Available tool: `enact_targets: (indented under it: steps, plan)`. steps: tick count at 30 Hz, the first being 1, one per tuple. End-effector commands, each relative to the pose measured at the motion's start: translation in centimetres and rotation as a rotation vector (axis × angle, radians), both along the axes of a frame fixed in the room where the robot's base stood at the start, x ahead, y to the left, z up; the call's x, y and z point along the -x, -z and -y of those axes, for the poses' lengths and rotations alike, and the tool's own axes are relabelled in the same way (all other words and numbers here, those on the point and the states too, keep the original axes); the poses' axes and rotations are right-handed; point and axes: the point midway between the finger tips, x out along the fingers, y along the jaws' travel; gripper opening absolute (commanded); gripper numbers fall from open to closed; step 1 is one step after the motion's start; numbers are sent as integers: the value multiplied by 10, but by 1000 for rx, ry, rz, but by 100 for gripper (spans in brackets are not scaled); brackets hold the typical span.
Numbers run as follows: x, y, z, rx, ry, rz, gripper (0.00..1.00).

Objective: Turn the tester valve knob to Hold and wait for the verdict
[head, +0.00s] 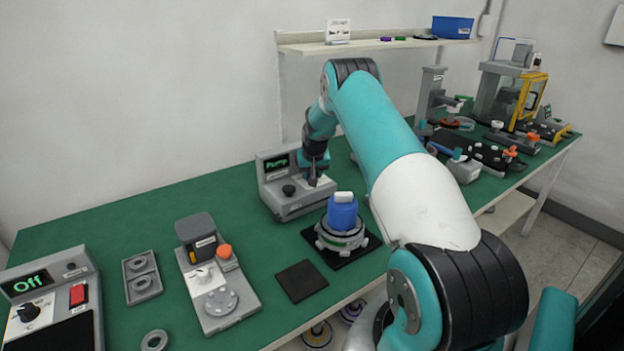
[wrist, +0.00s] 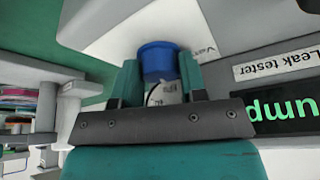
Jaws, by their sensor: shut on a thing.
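My gripper (head: 313,177) points down at the tester's right-hand white panel and hides the valve knob there. In the wrist view my gripper (wrist: 160,85) is shut on a blue knob (wrist: 158,60), beside a partly covered label beginning "Va". The knob's pointer direction cannot be told. The wrist view shows the screen (wrist: 283,112) upside down, reading "ump" with its edge cut off.
A motor hub (head: 342,237) with a blue, white-topped cylinder (head: 342,212) stands on a black pad just right of the tester. A fixture (head: 215,285), a grey tray (head: 142,279) and an "Off" unit (head: 45,290) are at left. More stations fill the bench's right end.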

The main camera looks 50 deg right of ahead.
Motion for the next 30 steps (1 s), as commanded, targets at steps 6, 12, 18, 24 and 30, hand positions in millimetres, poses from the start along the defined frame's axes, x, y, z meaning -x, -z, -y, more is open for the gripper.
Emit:
enact_targets:
  steps: [6, 12, 18, 24, 30]
  plan:
    - [0, -1, -1, 0, 59, 1, 15]
    - [0, -1, 0, 0, 57, 1, 46]
    - [0, -1, 0, 0, 56, 1, 64]
    - [0, -2, -1, 0, 56, 1, 64]
    - [7, -26, -7, 1, 56, 3, 64]
